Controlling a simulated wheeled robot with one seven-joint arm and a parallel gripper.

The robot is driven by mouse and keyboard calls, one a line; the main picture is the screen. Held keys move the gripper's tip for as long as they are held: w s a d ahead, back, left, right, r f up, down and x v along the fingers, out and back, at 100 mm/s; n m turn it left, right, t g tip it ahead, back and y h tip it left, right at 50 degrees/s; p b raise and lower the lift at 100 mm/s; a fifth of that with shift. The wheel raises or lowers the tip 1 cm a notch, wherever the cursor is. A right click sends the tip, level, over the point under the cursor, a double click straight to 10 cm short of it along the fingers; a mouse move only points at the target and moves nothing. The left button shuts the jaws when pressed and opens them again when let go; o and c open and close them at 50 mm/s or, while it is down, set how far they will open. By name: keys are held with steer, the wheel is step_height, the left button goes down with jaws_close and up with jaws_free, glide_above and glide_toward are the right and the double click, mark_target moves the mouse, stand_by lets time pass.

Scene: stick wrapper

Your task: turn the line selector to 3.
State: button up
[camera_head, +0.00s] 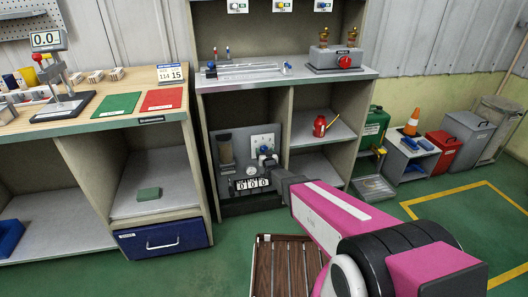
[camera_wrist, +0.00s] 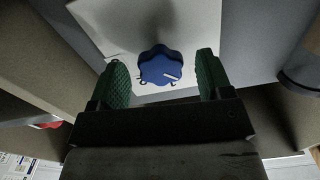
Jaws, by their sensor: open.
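The line selector is a blue lobed knob (camera_wrist: 158,62) on a white plate (camera_wrist: 105,22), seen close in the wrist view. A short white line on the knob points right in that view. Dark marks show at its lower edge; the numbers cannot be read. In the head view the blue knob (camera_head: 265,150) and white plate (camera_head: 270,134) are inside the lower left bay of the middle shelf unit. My gripper (camera_wrist: 162,72) is open, its two green finger pads on either side of the knob with gaps between. Whether the fingertips reach knob depth is unclear.
A counter reading 000 (camera_head: 252,184) and a clear cylinder (camera_head: 224,147) are near the plate in the same bay. A red oil can (camera_head: 319,126) stands in the bay to the right.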

steer(key=shift+x, duration=0.9)
steer(key=c, duration=0.9)
